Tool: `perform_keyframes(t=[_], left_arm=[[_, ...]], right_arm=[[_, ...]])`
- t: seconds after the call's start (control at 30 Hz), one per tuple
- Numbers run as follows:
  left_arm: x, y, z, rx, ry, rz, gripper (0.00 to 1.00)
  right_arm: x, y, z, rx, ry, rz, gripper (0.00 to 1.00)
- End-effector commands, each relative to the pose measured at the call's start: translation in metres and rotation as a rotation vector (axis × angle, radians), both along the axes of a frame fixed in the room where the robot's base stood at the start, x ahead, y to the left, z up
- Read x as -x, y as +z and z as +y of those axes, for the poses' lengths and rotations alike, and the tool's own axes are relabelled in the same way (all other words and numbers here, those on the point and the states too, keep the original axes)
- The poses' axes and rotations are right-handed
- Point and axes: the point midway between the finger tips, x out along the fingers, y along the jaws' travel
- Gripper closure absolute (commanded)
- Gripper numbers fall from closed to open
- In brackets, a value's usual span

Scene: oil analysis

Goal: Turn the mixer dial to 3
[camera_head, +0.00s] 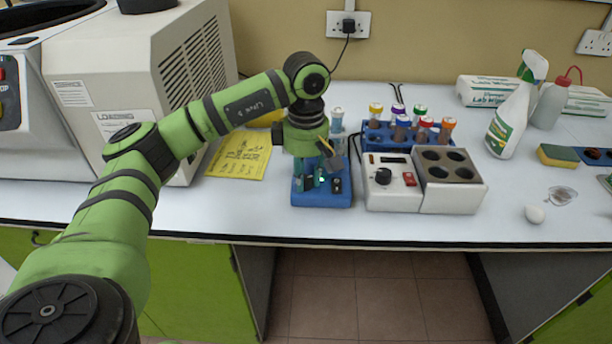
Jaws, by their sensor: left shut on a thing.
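The blue mixer (305,197) stands on the bench near its front edge, just left of the grey heating block. My left gripper (321,177) reaches down over the front of the mixer. It is shut on the mixer dial, which its fingers mostly hide, so the dial's setting cannot be read. A small black switch (337,186) shows on the mixer's front, right of the fingers. My right gripper is not in view.
The heating block (452,197) with its own black knob (383,175) stands close on the right. Behind it is a blue rack (377,137) of capped tubes. A yellow paper (240,155) lies left. A spray bottle (508,122) stands right.

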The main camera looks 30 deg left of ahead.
Motion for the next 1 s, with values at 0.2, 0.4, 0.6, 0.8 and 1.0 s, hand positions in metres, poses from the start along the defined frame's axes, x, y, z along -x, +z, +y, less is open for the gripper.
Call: perform_keyframes(t=[0.2, 0.4, 0.6, 0.8, 1.0], left_arm=[[-0.0002, 0.0003, -0.0004, 0.001, -0.025, -0.001, 1.00], [-0.0001, 0.0004, -0.0004, 0.001, -0.027, -0.001, 1.00], [-0.0001, 0.0004, -0.0004, 0.001, -0.026, -0.001, 0.48], [-0.0001, 0.0003, -0.0003, 0.000, -0.025, 0.000, 0.48], [-0.0004, 0.0038, -0.0003, 0.001, -0.024, -0.002, 0.48]], right_arm=[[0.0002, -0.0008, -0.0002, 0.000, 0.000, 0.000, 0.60], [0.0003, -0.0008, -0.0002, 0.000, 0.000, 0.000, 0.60], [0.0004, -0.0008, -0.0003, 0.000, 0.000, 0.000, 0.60], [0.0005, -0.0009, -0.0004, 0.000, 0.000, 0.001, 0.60], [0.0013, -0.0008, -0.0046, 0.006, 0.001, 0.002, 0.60]])
